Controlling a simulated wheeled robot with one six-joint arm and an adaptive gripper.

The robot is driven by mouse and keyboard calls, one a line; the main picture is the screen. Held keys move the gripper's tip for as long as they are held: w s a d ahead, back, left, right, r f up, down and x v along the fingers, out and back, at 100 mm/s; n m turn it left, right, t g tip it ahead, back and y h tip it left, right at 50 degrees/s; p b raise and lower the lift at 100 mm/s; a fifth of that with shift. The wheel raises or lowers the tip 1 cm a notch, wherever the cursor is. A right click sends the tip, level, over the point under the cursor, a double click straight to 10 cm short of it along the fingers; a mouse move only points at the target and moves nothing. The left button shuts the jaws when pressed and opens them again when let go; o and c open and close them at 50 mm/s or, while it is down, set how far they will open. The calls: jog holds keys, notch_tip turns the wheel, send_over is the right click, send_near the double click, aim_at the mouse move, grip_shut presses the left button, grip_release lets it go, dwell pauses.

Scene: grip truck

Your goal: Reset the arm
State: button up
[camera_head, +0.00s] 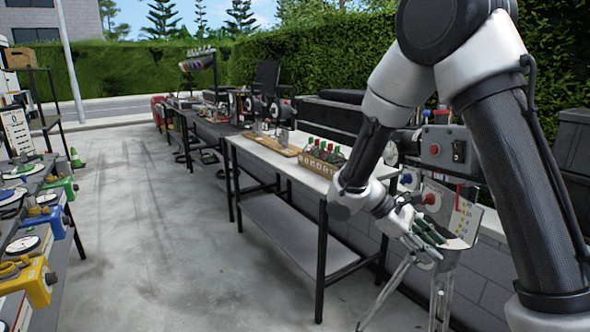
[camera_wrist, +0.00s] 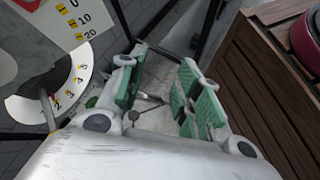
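My arm (camera_head: 510,150) reaches down from the right side of the head view. My gripper (camera_head: 428,243) hangs at its end, in front of a sloped panel with coloured markings (camera_head: 464,218). In the wrist view my gripper (camera_wrist: 160,95) has its two green-padded fingers spread apart. Nothing sits between the pads, and the ground and thin dark rods show through the gap. A white dial plate with numbers (camera_wrist: 75,85) is left of the fingers in the wrist view, apart from them as far as I can tell.
A white-topped table (camera_head: 262,152) with a wooden bottle crate (camera_head: 318,172) stands left of my gripper. A tripod (camera_head: 392,292) is below the gripper. Coloured devices (camera_head: 36,281) line a bench at far left. The concrete floor (camera_head: 150,230) between is clear. A slatted wooden surface (camera_wrist: 265,75) is at right in the wrist view.

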jog(key=s+d+r+m+t+y, duration=0.2)
jog(key=s+r+m+y, duration=0.3)
jog(key=s+r, duration=0.3)
jog(key=s+d+r+m+t+y, duration=0.2)
jog(key=s+r+m+t+y, duration=0.2)
jog(key=s+r, duration=0.4)
jog(key=shift+s+m+t+y, duration=0.4)
jog(key=shift+s+t+y, duration=0.1)
jog(key=shift+t, duration=0.3)
jog(key=shift+d+r, duration=0.1)
